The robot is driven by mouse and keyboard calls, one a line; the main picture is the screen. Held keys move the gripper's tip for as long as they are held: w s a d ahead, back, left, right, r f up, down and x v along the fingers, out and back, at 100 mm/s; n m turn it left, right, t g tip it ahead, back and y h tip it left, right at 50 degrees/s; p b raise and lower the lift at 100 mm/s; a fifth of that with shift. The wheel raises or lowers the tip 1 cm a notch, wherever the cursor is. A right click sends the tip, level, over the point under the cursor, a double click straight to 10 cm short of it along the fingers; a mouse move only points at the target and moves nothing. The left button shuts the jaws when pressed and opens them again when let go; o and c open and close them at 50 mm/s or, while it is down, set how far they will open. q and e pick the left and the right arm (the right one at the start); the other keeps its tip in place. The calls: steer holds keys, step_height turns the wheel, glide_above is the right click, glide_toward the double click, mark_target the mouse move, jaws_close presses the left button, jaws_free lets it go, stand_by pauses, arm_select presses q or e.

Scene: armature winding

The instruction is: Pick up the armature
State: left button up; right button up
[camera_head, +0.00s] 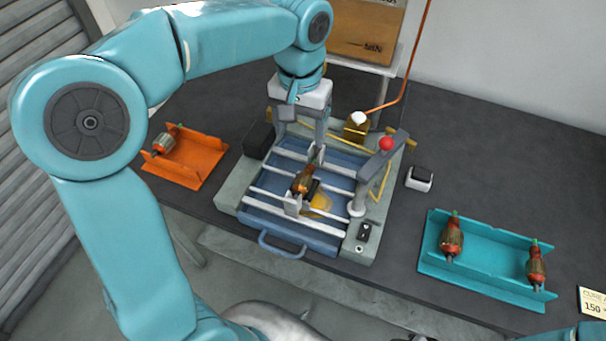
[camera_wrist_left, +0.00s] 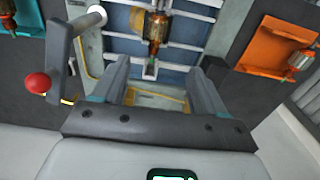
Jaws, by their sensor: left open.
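An armature (camera_head: 303,181) with a copper-coloured winding lies across the blue slatted bed of the winding machine (camera_head: 232,196), between pale supports. It also shows in the left wrist view (camera_wrist_left: 156,28), beyond the fingertips. My left gripper (camera_head: 302,138) is open and empty, behind and above the armature, with its fingers pointing down. In the left wrist view, its two fingers (camera_wrist_left: 160,72) stand apart with the shaft end in line with the gap. More armatures lie in the trays: one (camera_head: 164,142) in the orange tray, and two (camera_head: 452,240) in the teal tray. My right gripper is not visible.
The orange tray (camera_head: 205,160) is left of the machine, the teal tray (camera_head: 490,262) right. A lever with a red knob (camera_head: 387,144) rises at the machine's right side. A small black-and-white box (camera_head: 419,179) stands beside it. A cardboard box (camera_head: 366,30) is behind.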

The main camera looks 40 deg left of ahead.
arm_select(q)
glide_above(304, 177)
steer(key=f, duration=0.9)
steer(key=shift+s+a, duration=0.1)
steer(key=shift+a, duration=0.25)
steer(key=shift+s+d+f, duration=0.25)
steer(key=shift+f, duration=0.15)
steer(key=f, duration=0.2)
steer(key=w+f, duration=0.1)
steer(key=f, duration=0.1)
steer(key=shift+f+p, duration=0.1)
steer(key=shift+p, duration=0.3)
steer(key=shift+s+d+f, duration=0.1)
steer(key=shift+s+f, duration=0.05)
steer(key=shift+f, duration=0.25)
steer(key=c, duration=1)
steer(key=shift+c, duration=1.4)
